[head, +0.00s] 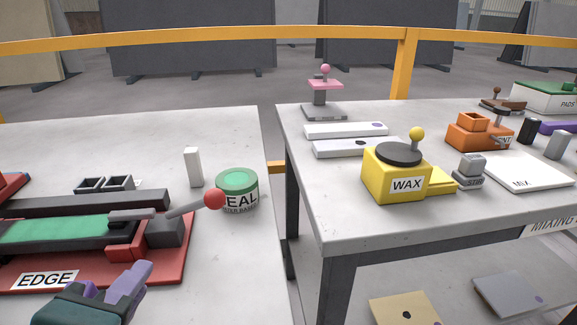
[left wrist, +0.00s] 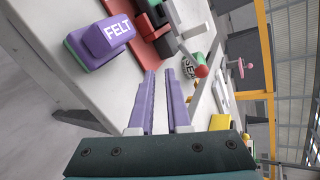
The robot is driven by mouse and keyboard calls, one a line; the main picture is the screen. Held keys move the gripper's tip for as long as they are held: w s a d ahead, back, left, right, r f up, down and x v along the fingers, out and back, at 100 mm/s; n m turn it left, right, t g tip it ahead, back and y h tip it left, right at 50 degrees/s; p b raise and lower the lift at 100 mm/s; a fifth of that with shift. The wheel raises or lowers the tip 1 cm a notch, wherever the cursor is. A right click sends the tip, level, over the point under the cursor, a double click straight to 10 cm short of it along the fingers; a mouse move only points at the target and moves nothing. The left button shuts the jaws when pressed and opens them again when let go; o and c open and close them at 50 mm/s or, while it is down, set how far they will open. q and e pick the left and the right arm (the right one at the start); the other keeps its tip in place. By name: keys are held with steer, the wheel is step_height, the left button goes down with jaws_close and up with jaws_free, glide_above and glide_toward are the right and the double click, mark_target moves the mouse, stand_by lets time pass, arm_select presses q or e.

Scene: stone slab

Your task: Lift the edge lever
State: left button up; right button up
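The edge lever (head: 190,208) is a grey rod with a red ball on its end, at the right end of the red station labelled EDGE (head: 165,270) in the head view. The rod leans low to the right, rising slightly from a dark block. In the left wrist view the red ball (left wrist: 201,71) shows beyond the fingertips. My left gripper (head: 140,274) has purple fingers and is in front of the station, nearer the camera than the lever and apart from it. In the left wrist view the fingers (left wrist: 161,78) are apart with nothing between them. My right gripper is out of view.
A green-lidded SEAL tin (head: 238,190) stands just behind the red ball. A white upright block (head: 193,167) is behind the lever. A purple FELT block (left wrist: 105,36) lies near the slab's edge. A gap separates this slab from the table with the yellow WAX box (head: 390,185).

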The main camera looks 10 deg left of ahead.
mark_target(193, 205)
arm_select(q)
steer(key=w+d+m+t+b, duration=0.1)
steer(key=m, duration=0.1)
steer(key=w+d+m+t+h, duration=0.1)
steer(key=d+m, duration=0.1)
steer(key=m, duration=0.1)
steer(key=w+d+f+m+t+b, duration=0.1)
steer(key=d+m, duration=0.1)
steer(key=shift+w+d+f+m+t+h+b, duration=0.1)
steer(key=shift+w+m+t+h+b, duration=0.1)
steer(key=shift+m+t+h+b, duration=0.2)
jaws_close()
steer(key=shift+w+d+r+m, duration=0.1)
steer(key=shift+d+r+m, duration=0.1)
steer(key=shift+d+m, duration=0.25)
steer(key=shift+a, duration=0.1)
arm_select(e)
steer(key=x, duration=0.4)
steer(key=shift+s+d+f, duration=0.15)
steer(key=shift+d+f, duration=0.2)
arm_select(q)
steer(key=b+x, duration=0.1)
steer(key=x, duration=0.9)
steer(key=shift+r, duration=0.1)
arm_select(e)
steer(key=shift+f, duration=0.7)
